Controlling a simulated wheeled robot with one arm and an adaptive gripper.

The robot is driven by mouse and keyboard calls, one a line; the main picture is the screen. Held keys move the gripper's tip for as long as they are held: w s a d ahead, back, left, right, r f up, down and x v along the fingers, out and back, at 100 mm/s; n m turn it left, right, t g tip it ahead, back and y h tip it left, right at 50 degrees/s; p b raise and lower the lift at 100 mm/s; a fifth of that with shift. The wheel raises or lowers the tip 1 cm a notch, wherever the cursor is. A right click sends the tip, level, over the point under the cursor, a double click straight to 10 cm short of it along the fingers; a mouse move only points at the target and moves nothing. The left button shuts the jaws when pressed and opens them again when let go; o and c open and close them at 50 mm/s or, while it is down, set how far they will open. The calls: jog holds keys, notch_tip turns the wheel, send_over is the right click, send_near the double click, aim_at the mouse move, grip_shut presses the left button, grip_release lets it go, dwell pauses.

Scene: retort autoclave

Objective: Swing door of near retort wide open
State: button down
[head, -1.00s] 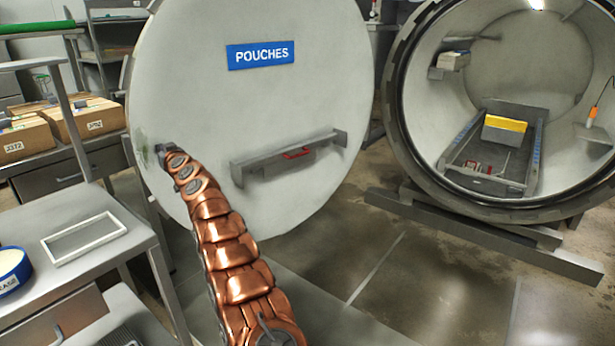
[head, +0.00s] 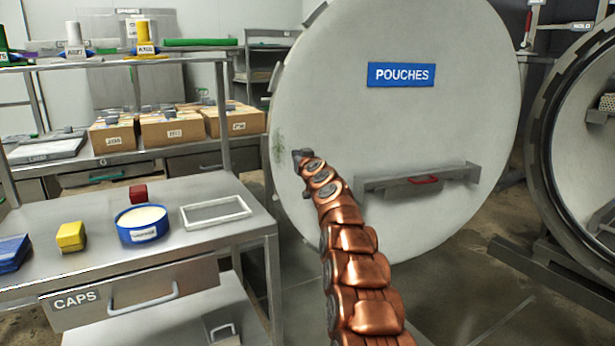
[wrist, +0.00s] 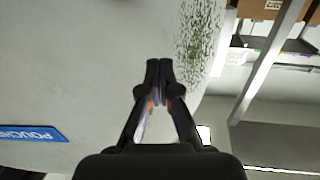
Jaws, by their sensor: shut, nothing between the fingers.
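The round white retort door (head: 450,115) with a blue POUCHES label (head: 401,74) stands swung out from the retort (head: 590,130), whose round opening shows at the right edge. A shelf-like bracket with a red handle (head: 424,179) is on the door's face. My copper-scaled arm reaches up to the door's left part. My gripper (head: 301,154) is at the door's left edge area in the head view. In the wrist view my gripper (wrist: 159,66) is shut and empty, its tips before the door face (wrist: 90,60); contact cannot be told.
A steel table (head: 90,200) at left holds a blue tub (head: 142,224), a yellow block (head: 71,237), a red block (head: 138,193) and a white frame (head: 215,212). Cardboard boxes (head: 172,130) stand behind. The table's right end is close to the door's left edge.

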jog(key=shift+b+v, duration=2.8)
jog(key=shift+v, duration=1.95)
jog(key=s+a+r+n+g+y+p, duration=0.3)
jog(key=s+a+r+g+y+p, duration=0.25)
jog(key=s+a+r+p, duration=0.7)
jog(key=s+a+r+n+g+p, duration=0.1)
jog(key=s+r+g+p, duration=0.15)
jog(key=s, duration=0.65)
jog(key=s+a+r+n+g+p, duration=0.15)
jog(key=s+p, duration=0.25)
jog(key=s, duration=0.4)
jog(key=s+d+f+m+g+h+p, duration=0.2)
jog(key=s+d+p, duration=0.4)
jog(key=s, duration=0.7)
jog(key=s+d+f+m+g+h+p, duration=0.2)
jog(key=s+d+m+g+h+p, duration=0.1)
jog(key=s+d, duration=0.8)
jog(key=s+d+f+m+g+h+p, duration=0.2)
jog(key=s+d+p, duration=0.6)
jog(key=s, duration=0.8)
jog(key=m+g+h, duration=0.1)
jog(key=g+h, duration=0.1)
jog(key=h, duration=0.1)
jog(key=shift+s+d+f+g+p, duration=0.2)
jog(key=shift+s+f+g+p, duration=0.1)
jog(key=shift+g, duration=0.05)
